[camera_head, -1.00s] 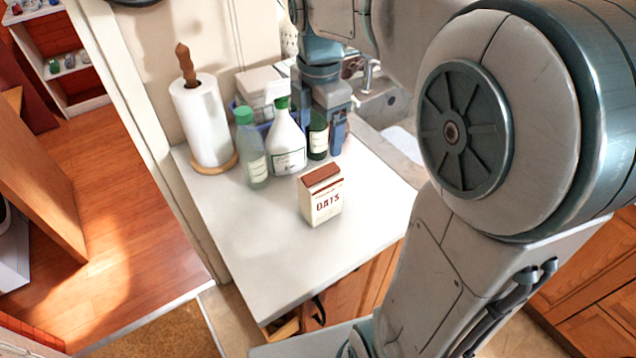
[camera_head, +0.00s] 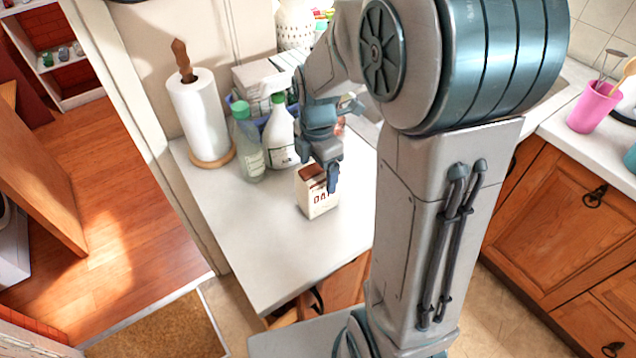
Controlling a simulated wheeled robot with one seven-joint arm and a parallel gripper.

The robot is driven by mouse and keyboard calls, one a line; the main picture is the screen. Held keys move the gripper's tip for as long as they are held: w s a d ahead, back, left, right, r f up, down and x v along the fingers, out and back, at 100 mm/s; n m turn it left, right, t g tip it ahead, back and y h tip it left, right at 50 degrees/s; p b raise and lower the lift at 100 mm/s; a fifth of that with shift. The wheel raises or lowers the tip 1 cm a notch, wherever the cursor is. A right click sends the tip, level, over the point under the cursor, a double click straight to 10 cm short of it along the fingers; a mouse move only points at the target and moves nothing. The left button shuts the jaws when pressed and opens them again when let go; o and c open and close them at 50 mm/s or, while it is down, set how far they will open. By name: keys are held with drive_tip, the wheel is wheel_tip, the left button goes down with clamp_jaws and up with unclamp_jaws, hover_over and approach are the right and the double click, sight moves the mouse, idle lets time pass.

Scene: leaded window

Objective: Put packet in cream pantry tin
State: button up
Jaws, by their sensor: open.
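My gripper (camera_head: 329,178) is at the packet's upper right, pointing down. Its jaws are open, and a finger overlaps the packet's upper right corner in the picture. I cannot tell whether they touch. I cannot make out a cream pantry tin in this view.
A paper towel roll (camera_head: 199,115), a green-capped bottle (camera_head: 247,145) and a white bottle (camera_head: 279,134) stand behind the packet. A pink cup (camera_head: 594,106) is on the right counter. The white counter (camera_head: 253,247) is clear in front of the packet.

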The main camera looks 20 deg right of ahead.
drive_tip(key=shift+f, duration=0.1)
drive_tip(key=c, duration=1.6)
clamp_jaws()
